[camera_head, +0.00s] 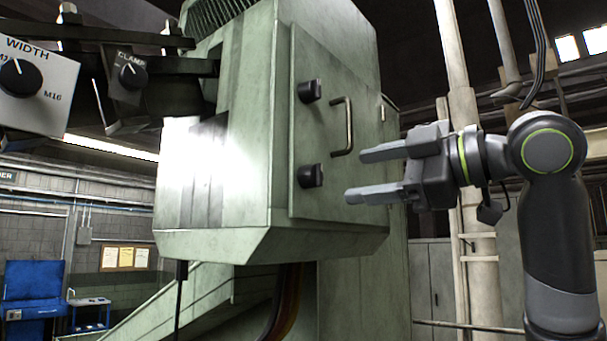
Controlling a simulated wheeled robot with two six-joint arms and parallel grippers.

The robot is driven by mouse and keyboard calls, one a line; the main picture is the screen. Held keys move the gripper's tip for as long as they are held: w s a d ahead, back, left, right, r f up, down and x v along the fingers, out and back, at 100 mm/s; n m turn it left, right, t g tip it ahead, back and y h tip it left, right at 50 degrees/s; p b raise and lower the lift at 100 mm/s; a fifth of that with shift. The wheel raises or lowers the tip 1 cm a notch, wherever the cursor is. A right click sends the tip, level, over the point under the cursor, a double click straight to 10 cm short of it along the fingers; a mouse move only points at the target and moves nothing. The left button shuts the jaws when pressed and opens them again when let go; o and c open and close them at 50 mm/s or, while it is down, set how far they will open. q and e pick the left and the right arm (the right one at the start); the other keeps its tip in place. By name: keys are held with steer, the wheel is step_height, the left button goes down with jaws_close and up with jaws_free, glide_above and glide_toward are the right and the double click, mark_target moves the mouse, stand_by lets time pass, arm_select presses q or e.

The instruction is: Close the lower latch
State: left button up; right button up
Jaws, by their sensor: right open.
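The lower latch (311,175) is a small dark knob on the left edge of a green machine door. The upper latch (310,91) is a like knob above it. The door (330,130) appears flush with the machine, with a bar handle (343,126) between the latches, to their right. I cannot tell either latch's exact turn. My right gripper (364,175) is open and empty, to the right of the lower latch at about its height. Its fingers point left and look apart from the latch and handle. My left gripper does not show.
The green machine housing (210,243) fills the middle. A WIDTH dial panel (38,86) and a CLAMP dial (131,76) hang at the upper left. Pale vertical pipes (462,110) stand behind my right arm. A blue cabinet (33,285) is far off at the lower left.

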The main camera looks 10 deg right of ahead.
mark_target(322, 175)
steer(key=p+x, duration=0.1)
steer(key=x, duration=0.4)
steer(key=p+x, duration=0.1)
steer(key=x, duration=0.2)
steer(key=shift+s+a+r+p, duration=0.2)
steer(key=shift+a+r+p, duration=0.1)
steer(key=shift+r+p, duration=0.05)
steer(key=shift+s+m, duration=0.2)
steer(key=shift+m, duration=1)
steer(key=shift+d+m, duration=0.2)
steer(key=shift+m, duration=0.9)
steer(key=m+b, duration=0.1)
steer(key=m, duration=0.2)
steer(key=shift+a+f, duration=0.1)
steer(key=shift+m+b, duration=0.55)
steer(key=shift+m, duration=0.95)
